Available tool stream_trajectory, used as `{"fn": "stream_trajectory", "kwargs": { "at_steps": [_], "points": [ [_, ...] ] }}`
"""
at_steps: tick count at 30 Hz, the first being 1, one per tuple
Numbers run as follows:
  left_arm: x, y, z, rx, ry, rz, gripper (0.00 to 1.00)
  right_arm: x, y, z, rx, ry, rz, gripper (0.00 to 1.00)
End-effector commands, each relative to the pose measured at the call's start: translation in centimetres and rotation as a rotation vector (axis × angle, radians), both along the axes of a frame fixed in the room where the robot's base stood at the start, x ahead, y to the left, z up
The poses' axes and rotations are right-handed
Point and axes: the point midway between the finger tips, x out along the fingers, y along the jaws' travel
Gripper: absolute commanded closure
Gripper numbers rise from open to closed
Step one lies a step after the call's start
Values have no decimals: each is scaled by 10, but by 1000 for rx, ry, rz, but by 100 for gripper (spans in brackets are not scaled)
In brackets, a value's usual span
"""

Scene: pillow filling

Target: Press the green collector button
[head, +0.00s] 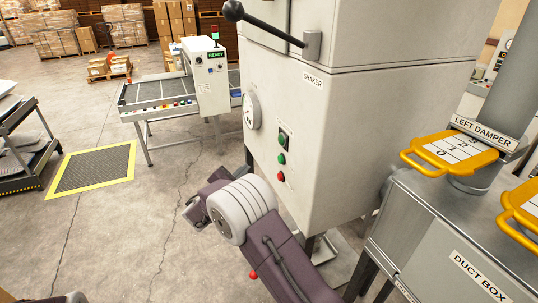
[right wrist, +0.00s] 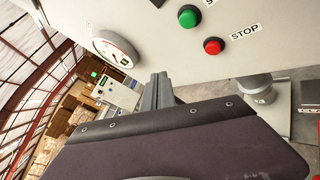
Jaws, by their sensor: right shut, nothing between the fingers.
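A green button (head: 281,159) sits above a red button (head: 281,176) on the front of the pale cabinet labelled SHAKER (head: 330,130). In the right wrist view the green button (right wrist: 187,18) and the red button (right wrist: 213,46), marked STOP, show at the top. No label reading collector is visible. My right gripper (head: 194,212) is left of and lower than the buttons, apart from them. Its fingers (right wrist: 160,88) are shut and empty, with a gap to the green button in the right wrist view. My left gripper does not show.
A round gauge (head: 252,111) and a black-knobbed lever (head: 265,25) are on the cabinet. The duct box (head: 440,240) with yellow damper handles (head: 450,155) stands at right. A conveyor machine (head: 207,75) stands behind. Floor at left around a yellow-edged mat (head: 137,160) is open.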

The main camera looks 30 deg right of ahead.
Motion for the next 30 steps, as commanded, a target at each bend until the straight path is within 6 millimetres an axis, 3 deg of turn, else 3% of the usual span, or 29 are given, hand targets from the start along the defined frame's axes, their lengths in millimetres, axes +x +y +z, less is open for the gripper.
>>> {"fn": "stream_trajectory", "kwargs": {
  "at_steps": [11, 24, 30],
  "points": [
    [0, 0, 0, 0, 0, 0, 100, 0, -3, 1, -1, 0, -1, 100],
    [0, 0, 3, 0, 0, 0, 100, -4, -62, 1, 0, 1, -2, 100],
    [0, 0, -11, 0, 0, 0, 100, -5, -82, -2, 1, -1, -2, 100]
  ]
}}
